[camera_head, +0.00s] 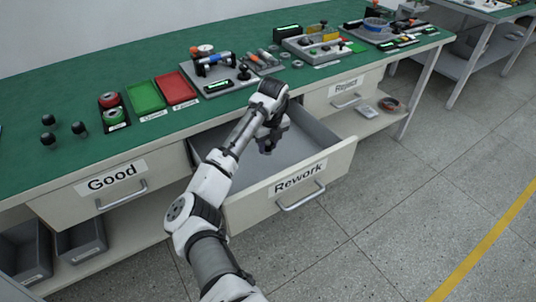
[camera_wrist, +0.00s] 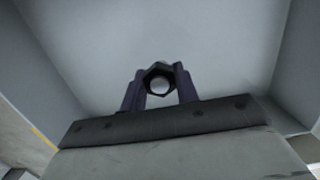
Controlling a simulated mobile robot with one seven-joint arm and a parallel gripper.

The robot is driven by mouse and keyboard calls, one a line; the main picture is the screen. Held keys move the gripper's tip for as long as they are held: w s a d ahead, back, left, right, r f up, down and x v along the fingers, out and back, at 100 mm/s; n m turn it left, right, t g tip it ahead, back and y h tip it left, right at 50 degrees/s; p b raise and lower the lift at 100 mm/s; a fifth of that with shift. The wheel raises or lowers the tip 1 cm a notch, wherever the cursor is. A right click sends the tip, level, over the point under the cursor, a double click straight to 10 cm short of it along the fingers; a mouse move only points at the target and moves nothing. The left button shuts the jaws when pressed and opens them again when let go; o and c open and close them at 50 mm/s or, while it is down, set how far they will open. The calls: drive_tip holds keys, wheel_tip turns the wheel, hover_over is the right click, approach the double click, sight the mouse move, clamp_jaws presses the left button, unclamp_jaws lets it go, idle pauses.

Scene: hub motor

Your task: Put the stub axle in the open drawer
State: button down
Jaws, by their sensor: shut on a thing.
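The open drawer, labelled Rework (camera_head: 322,172), is pulled out from the green-topped bench. My gripper (camera_head: 266,147) is over the inside of this drawer, pointing down. In the wrist view my gripper (camera_wrist: 160,90) is shut on the stub axle (camera_wrist: 158,70), seen end-on as a dark hexagonal rim around a pale round centre. The drawer's pale floor (camera_wrist: 215,50) and side walls fill the view behind it. In the head view the axle is too small and too hidden by the gripper to make out clearly.
The Good drawer (camera_head: 150,170) and the Reject drawer (camera_head: 362,88) are shut on either side. Green and red trays (camera_head: 146,97), black knobs and fixtures with parts stand on the bench top (camera_head: 60,85). Grey bins (camera_head: 82,240) sit on the lower shelf.

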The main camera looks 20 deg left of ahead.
sight(268, 154)
drive_tip(key=shift+f, duration=2.4)
drive_tip(key=shift+f, duration=0.1)
drive_tip(key=c, duration=1.1)
unclamp_jaws()
drive_tip(key=shift+o, duration=0.2)
drive_tip(key=r, duration=0.8)
drive_tip(key=s+d+r, duration=0.1)
drive_tip(key=r, duration=0.3)
drive_tip(key=shift+r, duration=0.1)
